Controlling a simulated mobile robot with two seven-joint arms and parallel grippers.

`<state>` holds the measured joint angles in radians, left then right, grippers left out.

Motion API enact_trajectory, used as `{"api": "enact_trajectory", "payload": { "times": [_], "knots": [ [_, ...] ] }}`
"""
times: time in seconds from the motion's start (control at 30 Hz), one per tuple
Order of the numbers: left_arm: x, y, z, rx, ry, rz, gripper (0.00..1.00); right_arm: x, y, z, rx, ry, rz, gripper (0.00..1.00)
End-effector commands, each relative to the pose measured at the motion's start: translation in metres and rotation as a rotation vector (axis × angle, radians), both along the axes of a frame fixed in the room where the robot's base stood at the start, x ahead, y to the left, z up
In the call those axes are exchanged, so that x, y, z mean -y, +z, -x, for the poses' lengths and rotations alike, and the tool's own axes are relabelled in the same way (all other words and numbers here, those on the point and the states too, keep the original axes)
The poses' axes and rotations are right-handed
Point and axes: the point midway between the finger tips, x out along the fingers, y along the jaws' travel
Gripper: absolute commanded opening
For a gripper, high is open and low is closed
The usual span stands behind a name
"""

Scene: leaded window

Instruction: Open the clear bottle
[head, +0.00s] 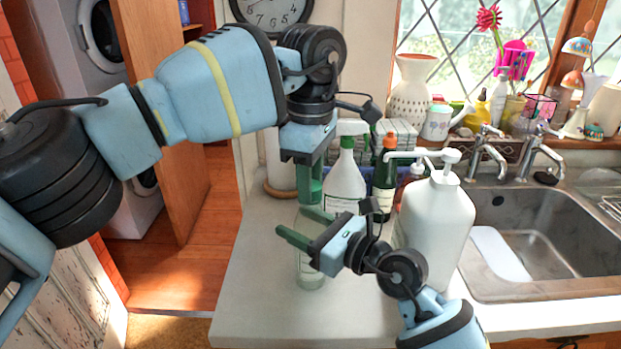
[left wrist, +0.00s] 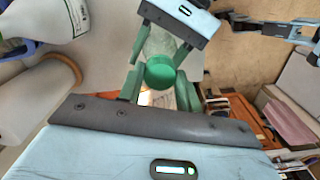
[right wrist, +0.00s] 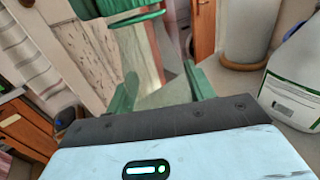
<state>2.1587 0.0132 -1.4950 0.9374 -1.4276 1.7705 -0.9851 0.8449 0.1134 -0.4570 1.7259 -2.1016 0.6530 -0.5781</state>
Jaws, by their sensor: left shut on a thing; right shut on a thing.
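The clear bottle (head: 312,272) stands near the left edge of the counter, apparently upright. Its see-through body also shows in the left wrist view (left wrist: 160,42). My right gripper (head: 294,221) is shut around the bottle's body from the right. The green cap (left wrist: 160,72) sits between the fingers of my left gripper (left wrist: 160,92). In the head view my left gripper (head: 309,196) is directly above the right one, pointing down and shut on the cap. The fingers hide the neck, so I cannot tell whether cap and bottle are joined.
A large white pump bottle (head: 436,215) stands close to my right wrist. The sink (head: 545,236) is at right. The front counter (head: 260,315) is clear.

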Motion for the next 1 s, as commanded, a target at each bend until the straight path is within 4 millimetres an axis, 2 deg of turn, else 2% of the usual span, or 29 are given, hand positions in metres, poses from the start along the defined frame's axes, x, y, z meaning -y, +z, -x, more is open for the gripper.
{"api": "enact_trajectory", "payload": {
  "times": [1.0],
  "knots": [
    [0.0004, 0.0010, 0.0000, 0.000, 1.662, -0.002, 0.07, 0.0010, -0.0009, -0.0007, -0.002, -0.002, 0.001, 0.00]
  ]
}}
